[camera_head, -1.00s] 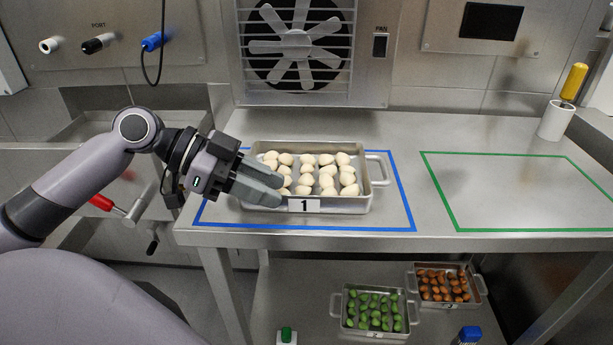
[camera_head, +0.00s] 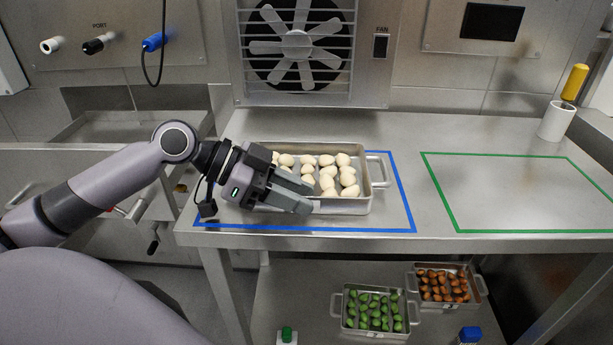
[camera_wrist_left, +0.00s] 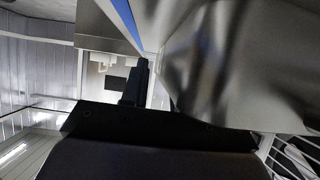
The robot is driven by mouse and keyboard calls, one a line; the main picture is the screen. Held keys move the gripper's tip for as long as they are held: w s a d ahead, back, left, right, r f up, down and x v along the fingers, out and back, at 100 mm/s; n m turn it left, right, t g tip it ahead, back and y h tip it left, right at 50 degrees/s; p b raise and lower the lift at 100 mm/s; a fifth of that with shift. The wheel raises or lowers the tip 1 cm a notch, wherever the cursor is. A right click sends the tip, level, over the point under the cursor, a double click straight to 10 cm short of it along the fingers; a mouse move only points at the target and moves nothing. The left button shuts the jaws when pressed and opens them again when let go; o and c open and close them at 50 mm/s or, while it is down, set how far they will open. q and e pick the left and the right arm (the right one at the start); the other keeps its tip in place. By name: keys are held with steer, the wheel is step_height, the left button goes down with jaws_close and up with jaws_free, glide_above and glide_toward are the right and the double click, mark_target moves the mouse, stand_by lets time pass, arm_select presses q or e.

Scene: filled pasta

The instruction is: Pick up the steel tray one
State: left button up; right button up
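Steel tray one (camera_head: 345,208) stands level on the worktop inside the blue outline, holding rows of pale filled pasta. Its right handle (camera_head: 380,170) is in plain view. My left gripper (camera_head: 309,198) lies across the tray's left front part in the head view, its fingers pointing right. It covers the left handle area and the number label. I cannot tell whether the fingers touch the tray or how far apart they are. In the left wrist view one dark finger (camera_wrist_left: 138,84) shows beside a large, close steel surface. My right gripper is not in view.
A green outline (camera_head: 453,200) on the right of the worktop encloses bare steel. A white holder (camera_head: 556,121) with a yellow handle stands at the back right. Trays of green pasta (camera_head: 347,327) and orange pasta (camera_head: 425,302) sit on the lower shelf. A fan panel stands behind.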

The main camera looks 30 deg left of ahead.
arm_select(q)
jaws_close()
stand_by(1.2)
